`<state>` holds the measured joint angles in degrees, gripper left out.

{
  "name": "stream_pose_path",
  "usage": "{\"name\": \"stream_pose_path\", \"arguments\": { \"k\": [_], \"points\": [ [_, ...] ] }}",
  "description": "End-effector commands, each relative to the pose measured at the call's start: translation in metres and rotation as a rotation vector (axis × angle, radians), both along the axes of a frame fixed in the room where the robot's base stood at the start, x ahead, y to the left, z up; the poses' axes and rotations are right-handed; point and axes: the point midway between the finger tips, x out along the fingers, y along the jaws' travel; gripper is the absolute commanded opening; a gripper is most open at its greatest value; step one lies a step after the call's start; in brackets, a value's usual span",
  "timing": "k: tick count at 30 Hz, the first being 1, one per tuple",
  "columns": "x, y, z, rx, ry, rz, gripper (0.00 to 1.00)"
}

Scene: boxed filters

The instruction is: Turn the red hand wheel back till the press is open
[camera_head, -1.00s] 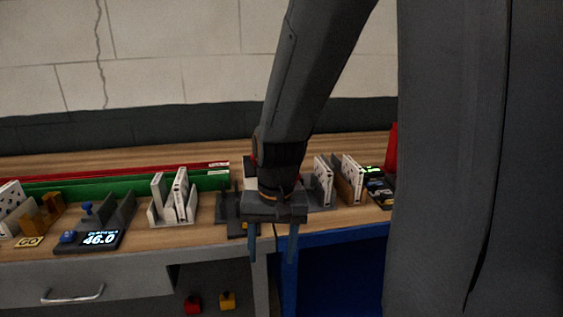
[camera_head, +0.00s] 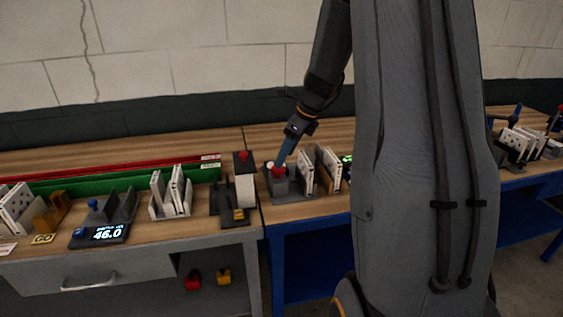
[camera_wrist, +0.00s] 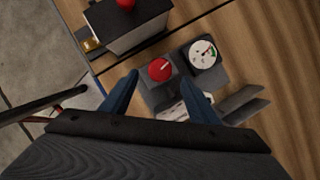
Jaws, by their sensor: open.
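The red hand wheel (camera_head: 279,171) is a round red knob on a grey press unit at the front of the right bench. In the wrist view the wheel (camera_wrist: 160,69) carries a short pale mark. A white dial gauge (camera_wrist: 203,54) with a thin needle sits beside it. My gripper (camera_head: 281,160) points down over the wheel with its blue fingers. How far the press is open does not show.
A display reading 46.0 (camera_head: 107,233), a white-filter rack (camera_head: 171,196) and a green strip (camera_head: 120,178) lie further left.

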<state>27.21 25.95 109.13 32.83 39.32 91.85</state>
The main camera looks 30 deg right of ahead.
Motion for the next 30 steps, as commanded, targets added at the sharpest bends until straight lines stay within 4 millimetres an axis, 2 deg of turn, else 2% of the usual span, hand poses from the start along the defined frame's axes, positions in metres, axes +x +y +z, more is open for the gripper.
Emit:
{"name": "stream_pose_path", "arguments": {
  "k": [4,9,14,21,23,28,30],
  "points": [
    [0.006,0.007,-0.021,0.001,0.003,0.003,0.55],
    [0.013,0.01,-0.038,0.0,0.001,0.004,0.55],
    [0.015,0.012,-0.045,-0.001,-0.001,0.004,0.55],
    [0.016,0.012,-0.046,-0.002,-0.001,0.005,0.55],
    [0.016,0.012,-0.046,-0.002,-0.001,0.005,0.46],
    [0.015,0.012,-0.046,-0.002,-0.001,0.005,0.18],
    [0.015,0.012,-0.046,-0.002,-0.001,0.005,0.15]
  ]
}}
